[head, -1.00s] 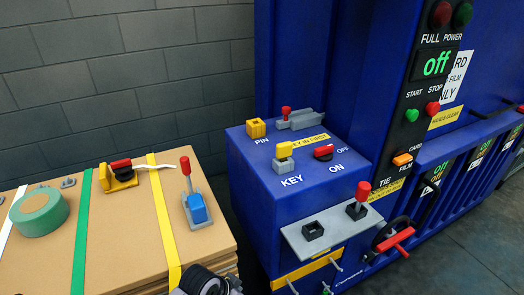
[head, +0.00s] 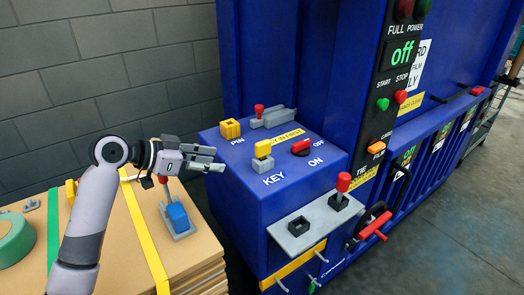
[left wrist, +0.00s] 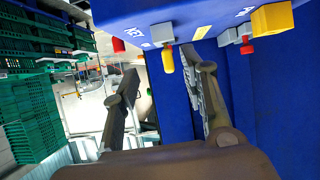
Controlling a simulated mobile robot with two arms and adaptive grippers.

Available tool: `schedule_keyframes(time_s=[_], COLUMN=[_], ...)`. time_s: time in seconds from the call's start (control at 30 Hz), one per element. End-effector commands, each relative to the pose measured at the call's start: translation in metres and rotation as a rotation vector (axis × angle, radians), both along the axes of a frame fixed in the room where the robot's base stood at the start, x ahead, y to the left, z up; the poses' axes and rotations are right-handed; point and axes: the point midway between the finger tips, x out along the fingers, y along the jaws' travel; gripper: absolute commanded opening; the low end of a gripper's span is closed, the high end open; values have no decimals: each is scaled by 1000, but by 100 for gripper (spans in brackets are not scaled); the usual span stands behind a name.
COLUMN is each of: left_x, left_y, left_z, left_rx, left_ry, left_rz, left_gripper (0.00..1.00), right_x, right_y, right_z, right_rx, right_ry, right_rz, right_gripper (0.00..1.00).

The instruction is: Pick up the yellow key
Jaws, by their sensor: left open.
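The yellow key (head: 263,147) stands upright in a grey socket (head: 263,164) on top of the blue control box, beside the KEY label. My left gripper (head: 218,159) is open and empty, to the left of the key, its fingers pointing right towards the box. In the left wrist view the key (left wrist: 167,60) shows beyond the two spread fingers, near the gap between them. There is a gap between gripper and key in both views. My right gripper is not in view.
Left is a cardboard stack (head: 115,235) with a blue, red-handled device (head: 178,217). Green crates (left wrist: 28,110) show in the wrist view.

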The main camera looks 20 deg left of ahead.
Motion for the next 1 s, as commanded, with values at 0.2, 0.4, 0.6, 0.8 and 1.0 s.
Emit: schedule_keyframes(time_s=[0.2, 0.4, 0.6, 0.8, 1.0], left_x=[11, 38, 68, 88, 97], left_y=[7, -18, -44, -61, -69], left_z=[43, 31, 13, 0, -3], left_rx=[-45, -50, -49, -45, -45], left_ry=[-80, -79, -77, -78, -77], left_rz=[-30, -31, -30, -28, -29], left_gripper=[40, 40, 40, 40, 40], right_x=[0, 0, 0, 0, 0], right_y=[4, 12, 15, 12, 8], right_z=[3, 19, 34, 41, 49], right_rx=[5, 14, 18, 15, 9], right_ry=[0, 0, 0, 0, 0], right_rz=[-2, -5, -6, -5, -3], right_gripper=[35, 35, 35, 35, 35])
